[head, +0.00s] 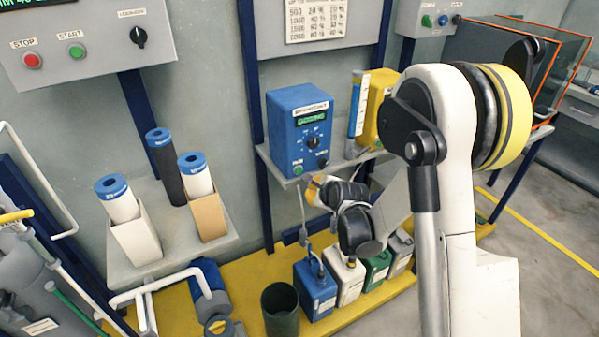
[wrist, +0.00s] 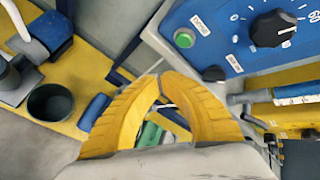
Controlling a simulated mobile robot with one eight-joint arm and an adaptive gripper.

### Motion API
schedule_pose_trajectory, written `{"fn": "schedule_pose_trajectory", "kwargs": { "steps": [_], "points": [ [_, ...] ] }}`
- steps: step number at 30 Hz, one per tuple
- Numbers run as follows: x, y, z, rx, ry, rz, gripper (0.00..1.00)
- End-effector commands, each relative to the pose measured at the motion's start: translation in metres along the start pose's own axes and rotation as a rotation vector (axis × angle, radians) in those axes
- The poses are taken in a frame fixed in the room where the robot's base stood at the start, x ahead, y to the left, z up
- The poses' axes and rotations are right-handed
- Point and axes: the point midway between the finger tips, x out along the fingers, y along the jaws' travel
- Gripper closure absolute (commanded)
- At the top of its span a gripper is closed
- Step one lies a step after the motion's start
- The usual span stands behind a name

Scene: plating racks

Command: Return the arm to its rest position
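My arm rises at the right of the head view and bends down toward the shelf. My gripper (head: 313,188) is in front of and just below the blue instrument box (head: 298,125), above the row of canisters. In the wrist view, the two yellow fingers of my gripper (wrist: 160,77) arch together and their tips meet. Whether the fingers touch the shelf or box is not clear.
A yellow instrument (head: 372,115) stands beside the blue box. Below are a blue canister (head: 316,290), a white canister (head: 345,280) and a dark green bin (head: 280,312). Blue-capped tubes stand on a white shelf (head: 170,240) at left. The floor at right (head: 550,270) is open.

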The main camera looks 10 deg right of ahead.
Motion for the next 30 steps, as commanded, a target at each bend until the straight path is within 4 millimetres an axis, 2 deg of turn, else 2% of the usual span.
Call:
{"fn": "schedule_pose_trajectory", "kwargs": {
  "steps": [8, 11, 13, 17, 18, 22, 26, 30],
  "points": [
    [-0.001, -0.001, 0.001, -0.006, 0.000, 0.001, 1.00],
    [-0.013, -0.006, 0.005, -0.062, 0.006, 0.008, 1.00],
    [-0.030, -0.012, 0.011, -0.149, 0.014, 0.019, 1.00],
    [-0.082, -0.023, 0.024, -0.403, 0.033, 0.057, 1.00],
    [-0.100, -0.024, 0.028, -0.492, 0.038, 0.073, 1.00],
    [-0.157, -0.022, 0.035, -0.779, 0.048, 0.123, 1.00],
    [-0.214, -0.011, 0.035, -1.064, 0.048, 0.179, 1.00],
    [-0.271, 0.011, 0.028, -1.367, 0.034, 0.246, 1.00]
  ]
}}
